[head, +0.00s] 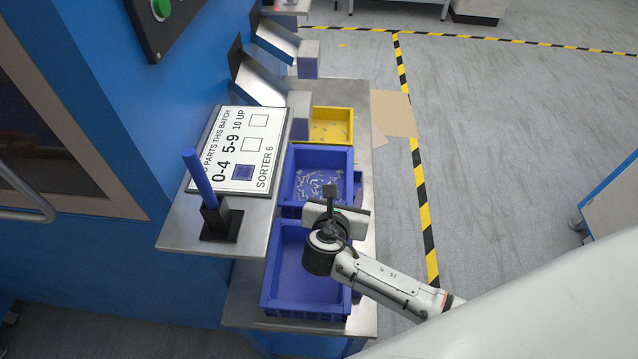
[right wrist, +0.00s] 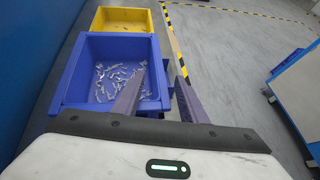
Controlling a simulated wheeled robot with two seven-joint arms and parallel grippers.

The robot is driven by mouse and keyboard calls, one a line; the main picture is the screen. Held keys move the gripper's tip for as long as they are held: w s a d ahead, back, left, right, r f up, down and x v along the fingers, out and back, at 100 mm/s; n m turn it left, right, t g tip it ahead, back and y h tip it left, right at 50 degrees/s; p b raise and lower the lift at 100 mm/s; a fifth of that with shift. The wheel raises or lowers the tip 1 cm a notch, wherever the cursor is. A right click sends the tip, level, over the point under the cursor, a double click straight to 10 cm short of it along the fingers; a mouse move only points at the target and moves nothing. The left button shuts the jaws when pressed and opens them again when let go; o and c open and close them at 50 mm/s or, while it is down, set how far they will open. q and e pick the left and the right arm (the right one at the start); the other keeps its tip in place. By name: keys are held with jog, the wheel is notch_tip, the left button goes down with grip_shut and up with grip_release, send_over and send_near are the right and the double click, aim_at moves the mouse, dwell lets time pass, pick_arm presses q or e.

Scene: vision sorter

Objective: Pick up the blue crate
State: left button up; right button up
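A blue crate with several small pale metal parts (head: 318,154) stands in the middle of the metal shelf. It also shows in the right wrist view (right wrist: 74,75). A second blue crate (head: 287,268), empty, stands nearer on the same shelf. My right gripper (head: 340,196) is above the near right part of the parts-filled crate. In the right wrist view the gripper (right wrist: 158,80) has its fingers apart, appearing on either side of that crate's right wall. Nothing is held between them. Whether the fingers touch the wall cannot be told. My left gripper is not in view.
A yellow crate (head: 332,111) stands behind the blue one. A white sign board (head: 238,150) and a blue pen-like post on a black base (head: 220,222) stand at left, by the blue machine wall. Open floor with striped tape (head: 420,190) lies right.

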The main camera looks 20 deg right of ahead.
aim_at(349, 181)
jog(key=x, duration=0.5)
jog(key=shift+w+r, duration=0.1)
jog(key=shift+r, duration=0.1)
grip_shut()
jog(key=shift+a, duration=0.1)
dwell(1.0)
jog(key=shift+r, duration=0.1)
